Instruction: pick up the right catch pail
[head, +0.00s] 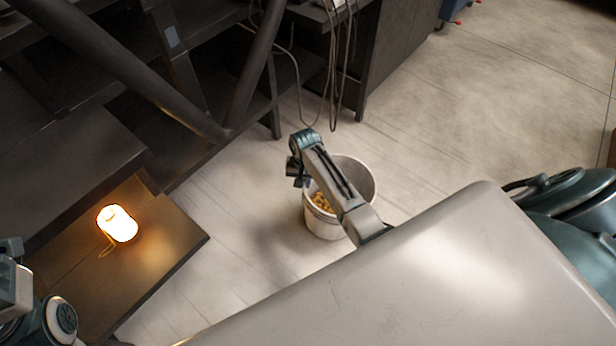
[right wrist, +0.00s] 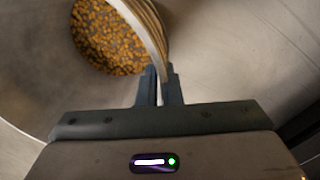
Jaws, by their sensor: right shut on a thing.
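The catch pail (head: 328,226) is a pale grey round bucket standing upright on or just above the floor, with golden seeds in its bottom. My right gripper (head: 298,172) is at the pail's left side. In the right wrist view my right gripper (right wrist: 158,82) is shut on a curved pale band of the pail; whether this is rim or handle I cannot tell. The seeds (right wrist: 105,38) show inside the pail there. Part of my left arm, with the left gripper (head: 12,285), shows at the left edge; its fingers are not clear.
A glowing lantern (head: 117,223) stands on a brown low platform (head: 165,250) at left. A dark metal frame (head: 180,95) with slanted bars and hanging cables (head: 335,75) rises behind the pail. The floor (head: 480,100) to the right and behind is clear.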

